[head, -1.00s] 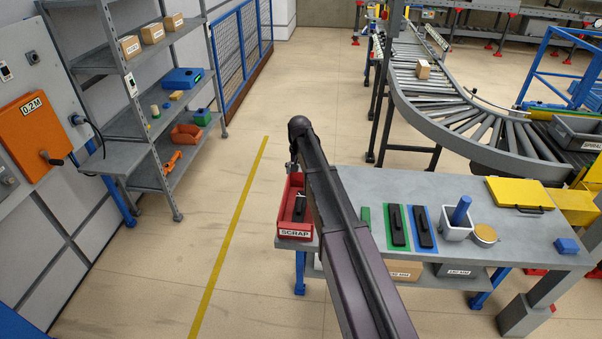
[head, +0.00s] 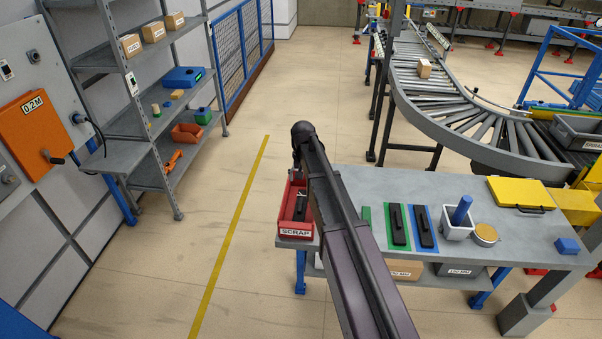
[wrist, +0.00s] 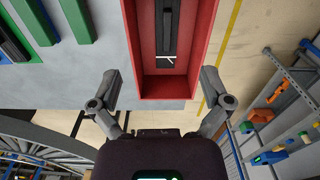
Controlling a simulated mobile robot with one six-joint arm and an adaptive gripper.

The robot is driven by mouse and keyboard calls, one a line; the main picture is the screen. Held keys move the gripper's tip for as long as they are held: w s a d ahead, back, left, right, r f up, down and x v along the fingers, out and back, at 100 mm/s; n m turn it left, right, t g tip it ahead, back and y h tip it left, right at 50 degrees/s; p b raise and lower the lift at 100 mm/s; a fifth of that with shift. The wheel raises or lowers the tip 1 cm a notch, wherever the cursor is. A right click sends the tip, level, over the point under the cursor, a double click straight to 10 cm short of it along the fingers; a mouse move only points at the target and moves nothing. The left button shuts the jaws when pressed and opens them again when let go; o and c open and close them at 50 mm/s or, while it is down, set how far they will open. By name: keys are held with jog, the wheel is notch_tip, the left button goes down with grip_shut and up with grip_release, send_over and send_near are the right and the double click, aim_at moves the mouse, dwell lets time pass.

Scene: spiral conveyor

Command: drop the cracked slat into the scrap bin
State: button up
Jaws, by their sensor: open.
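The cracked slat (wrist: 167,40) is a dark bar with a white crack line near one end. It lies inside the red scrap bin (wrist: 198,50), and also shows in the head view (head: 301,206). The bin (head: 294,233), labelled SCRAP, stands at the table's left end. My gripper (wrist: 160,84) is open and empty, its fingers spread apart above the bin's near end. In the head view my arm hides part of the bin, and the fingers are hard to make out.
A shelf rack stands left; open floor lies between.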

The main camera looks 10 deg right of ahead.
jog(key=s+n, duration=0.3)
jog(key=s, duration=2.2)
jog(key=shift+d, duration=0.15)
jog(key=shift+s+f, duration=0.1)
notch_tip(320, 180, down, 2)
jog(key=shift+b, duration=1.1)
